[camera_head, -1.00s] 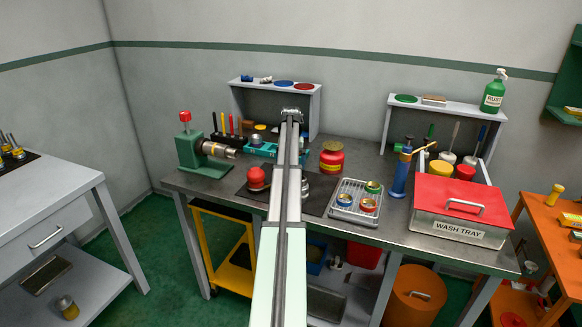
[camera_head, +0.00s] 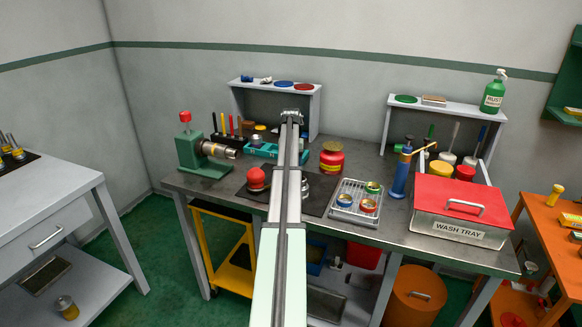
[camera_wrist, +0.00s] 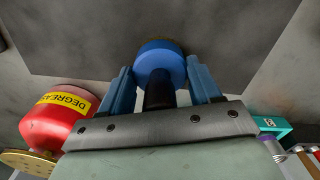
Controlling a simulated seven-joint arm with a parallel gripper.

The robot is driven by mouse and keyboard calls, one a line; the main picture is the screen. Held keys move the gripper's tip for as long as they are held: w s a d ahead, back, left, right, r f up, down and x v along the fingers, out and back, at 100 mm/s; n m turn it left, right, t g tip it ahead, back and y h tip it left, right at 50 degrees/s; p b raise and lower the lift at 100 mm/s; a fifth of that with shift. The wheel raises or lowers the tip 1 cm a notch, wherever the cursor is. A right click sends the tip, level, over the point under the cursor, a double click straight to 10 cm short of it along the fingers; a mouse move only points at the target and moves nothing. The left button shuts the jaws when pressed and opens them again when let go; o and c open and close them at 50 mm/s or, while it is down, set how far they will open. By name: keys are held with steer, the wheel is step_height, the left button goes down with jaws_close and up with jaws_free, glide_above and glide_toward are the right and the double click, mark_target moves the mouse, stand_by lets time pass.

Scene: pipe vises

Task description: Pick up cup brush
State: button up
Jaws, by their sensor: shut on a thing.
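The cup brush (camera_wrist: 158,60) shows in the wrist view, with a round blue head and a dark stem running back toward the palm. My gripper (camera_wrist: 160,74) has its two blue fingers on either side of the brush and is shut on it. The lower stem is partly hidden by the palm. In the head view my arm runs up the middle toward the back shelf, and its own links hide the gripper and the brush.
A red degreaser can (camera_head: 331,158) stands right of my arm; it also shows in the wrist view (camera_wrist: 58,118). A teal tray (camera_head: 262,151) and green vise (camera_head: 190,152) stand left. A wire tray (camera_head: 343,203) and a red-lidded wash tray (camera_head: 460,208) are right.

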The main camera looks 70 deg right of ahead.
step_height(320, 180, up, 10)
steer(key=shift+r, duration=0.1)
stand_by(0.5)
steer(key=shift+w+a, duration=0.1)
stand_by(0.6)
steer(key=w+a+f+n, duration=0.3)
steer(key=w+a, duration=1.2)
steer(key=a, duration=0.4)
steer(key=w+a+f+n, duration=0.3)
steer(key=w+a+n, duration=0.1)
steer(key=w+a, duration=1.25)
steer(key=a+f+n, duration=0.3)
steer(key=a, duration=2.1)
steer(key=s+a+f+n, duration=0.1)
steer(key=a+f+n, duration=0.2)
steer(key=a, duration=2.2)
steer(key=shift+n, duration=0.7)
